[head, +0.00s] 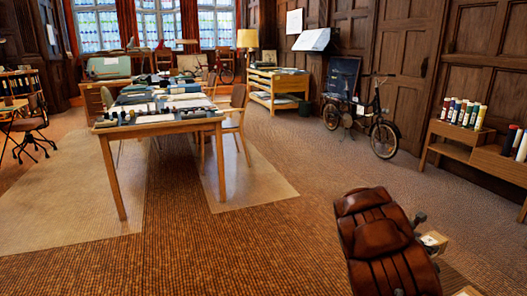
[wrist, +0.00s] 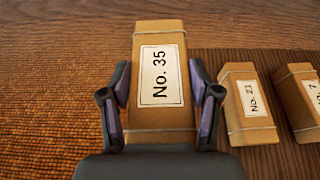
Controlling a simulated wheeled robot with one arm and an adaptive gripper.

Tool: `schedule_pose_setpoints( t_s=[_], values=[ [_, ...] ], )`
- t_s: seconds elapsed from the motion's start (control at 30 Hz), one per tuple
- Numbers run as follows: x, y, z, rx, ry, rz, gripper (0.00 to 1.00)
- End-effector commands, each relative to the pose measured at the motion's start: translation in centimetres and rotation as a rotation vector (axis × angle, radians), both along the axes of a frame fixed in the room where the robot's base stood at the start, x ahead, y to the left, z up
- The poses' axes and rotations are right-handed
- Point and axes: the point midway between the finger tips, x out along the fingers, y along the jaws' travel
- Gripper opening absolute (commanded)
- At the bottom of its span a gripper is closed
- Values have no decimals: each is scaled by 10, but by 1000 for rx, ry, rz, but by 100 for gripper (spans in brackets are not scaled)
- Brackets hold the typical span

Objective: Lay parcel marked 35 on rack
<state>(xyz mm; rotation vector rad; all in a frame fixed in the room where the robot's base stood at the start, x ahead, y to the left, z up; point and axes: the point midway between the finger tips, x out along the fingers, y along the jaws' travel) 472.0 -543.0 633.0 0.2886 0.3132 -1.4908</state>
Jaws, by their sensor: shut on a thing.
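The parcel marked No. 35 (wrist: 163,32), a tan box with a white label and string, sits between the fingers of my gripper (wrist: 160,85) in the wrist view. The gripper is shut on it, with one finger along each side. I cannot tell whether it is lifted clear. A low wooden shelf unit (head: 455,148) stands at the right wall in the head view. Another wooden rack (head: 262,78) with open shelves holding papers stands at the back. I cannot tell which one is the task's rack.
Parcels No. 21 (wrist: 247,104) and No. 7 (wrist: 303,100) lie to the right of the held one. Rolled tubes (head: 465,113) stand on the low shelf unit. A long table (head: 160,127) stands left and a bicycle (head: 383,138) by the wall. Carpet between them is clear.

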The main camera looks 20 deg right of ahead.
Motion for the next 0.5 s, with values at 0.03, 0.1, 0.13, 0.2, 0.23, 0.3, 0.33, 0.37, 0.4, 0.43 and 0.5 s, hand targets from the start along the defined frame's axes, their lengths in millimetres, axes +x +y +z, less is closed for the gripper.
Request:
schedule_pose_setpoints(
  t_s=[0.03, 0.1, 0.13, 0.2, 0.23, 0.3, 0.33, 0.37, 0.4, 0.43, 0.5],
  values=[
    [12, 10, 8, -6, 0, 29, 7],
    [27, 26, 17, -10, 2, 71, 7],
    [34, 33, 21, -11, 4, 90, 7],
    [50, 51, 30, -15, 5, 137, 7],
    [56, 59, 35, -17, 5, 157, 7],
    [72, 78, 45, -21, 5, 205, 7],
    [78, 86, 49, -22, 5, 224, 7],
    [84, 94, 52, -23, 5, 245, 7],
    [91, 106, 56, -23, 6, 271, 7],
    [97, 114, 59, -24, 8, 292, 7],
    [109, 136, 67, -26, 10, 341, 7]
  ],
)
